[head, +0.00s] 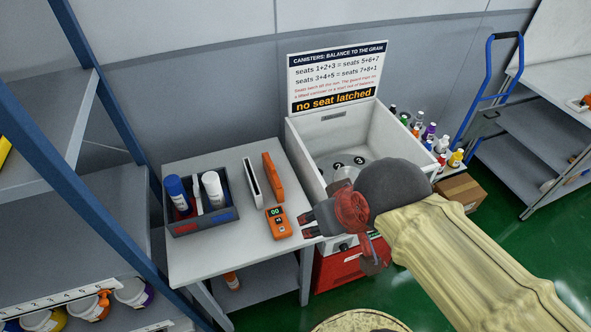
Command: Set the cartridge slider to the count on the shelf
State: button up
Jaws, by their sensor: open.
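My gripper (307,224) is open and empty, its dark fingers pointing left just past the right edge of the white table (240,245). An orange handheld device (278,222) with a small green-lit display lies on the table, left of the fingers and apart from them. Behind it lie a white and black slim part (252,183) and an orange bar (273,178). I cannot tell which of these is the cartridge or where a slider sits. At lower left, a shelf holds several tubs (90,307) behind a numbered white strip (62,297); some are cut off by the picture edge.
A grey tray (205,226) with blue and white bottles stands on the table's left. A white open-topped machine (315,155) bears a "no seat latched" sign (335,98). Blue rack posts (105,80) rise at left. Several bottles (440,145) and a blue-handled cart (490,75) are at right.

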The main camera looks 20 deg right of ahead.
aim_at(105, 303)
jog(key=u, duration=1.95)
